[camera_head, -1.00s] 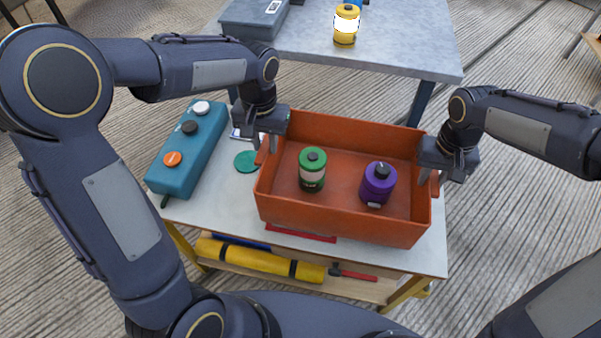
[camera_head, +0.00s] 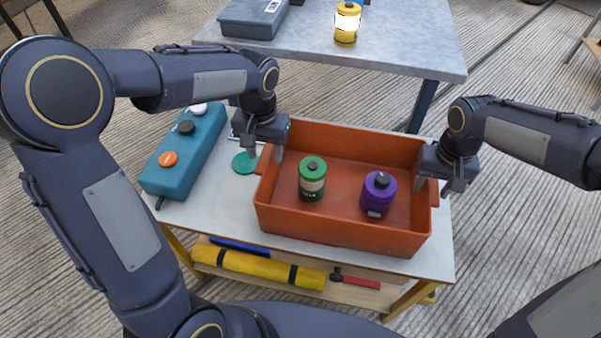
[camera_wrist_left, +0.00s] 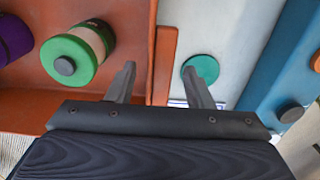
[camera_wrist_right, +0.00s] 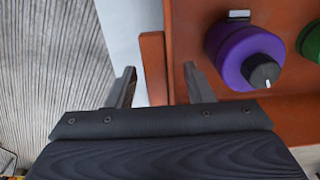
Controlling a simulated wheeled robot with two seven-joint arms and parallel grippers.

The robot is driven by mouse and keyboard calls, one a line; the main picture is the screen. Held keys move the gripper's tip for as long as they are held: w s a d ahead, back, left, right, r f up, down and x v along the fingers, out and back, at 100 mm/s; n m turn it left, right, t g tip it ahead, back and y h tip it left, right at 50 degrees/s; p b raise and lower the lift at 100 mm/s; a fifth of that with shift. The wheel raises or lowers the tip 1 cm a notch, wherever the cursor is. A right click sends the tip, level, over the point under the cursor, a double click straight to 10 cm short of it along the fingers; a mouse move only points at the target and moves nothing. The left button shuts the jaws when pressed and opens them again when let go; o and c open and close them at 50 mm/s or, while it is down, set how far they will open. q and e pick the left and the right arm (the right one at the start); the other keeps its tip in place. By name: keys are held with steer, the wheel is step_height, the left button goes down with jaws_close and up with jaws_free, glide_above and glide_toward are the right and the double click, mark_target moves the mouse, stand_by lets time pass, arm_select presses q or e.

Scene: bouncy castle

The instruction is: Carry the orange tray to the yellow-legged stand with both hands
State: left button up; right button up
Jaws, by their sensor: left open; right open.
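The orange tray (camera_head: 340,232) sits on the light top of the yellow-legged stand (camera_head: 428,258). Inside it stand a green canister (camera_head: 312,180) at the left and a purple canister (camera_head: 378,195) at the right. My left gripper (camera_head: 264,155) is open at the tray's left end; in the left wrist view its fingers are on either side of the end wall and handle lip (camera_wrist_left: 164,66). My right gripper (camera_head: 432,188) is open at the right end; in the right wrist view its fingers are on either side of the handle lip (camera_wrist_right: 153,68).
A teal box with knobs (camera_head: 185,155) and a green disc (camera_head: 245,162) lie left of the tray. A yellow roll (camera_head: 245,264) and a red-handled hammer (camera_head: 355,281) are on the shelf below. A grey table (camera_head: 400,45) behind holds a yellow lantern (camera_head: 347,38).

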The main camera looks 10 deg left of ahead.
steer(key=shift+r, duration=0.15)
arm_select(q)
step_height(320, 180, up, 12)
arm_select(e)
step_height(320, 180, up, 12)
stand_by(0.5)
arm_select(q)
steer(key=shift+r, duration=0.1)
step_height(320, 180, up, 9)
steer(key=p, duration=0.9)
arm_select(e)
step_height(320, 180, up, 9)
arm_select(q)
step_height(320, 180, up, 9)
steer(key=p, duration=0.9)
arm_select(e)
step_height(320, 180, up, 9)
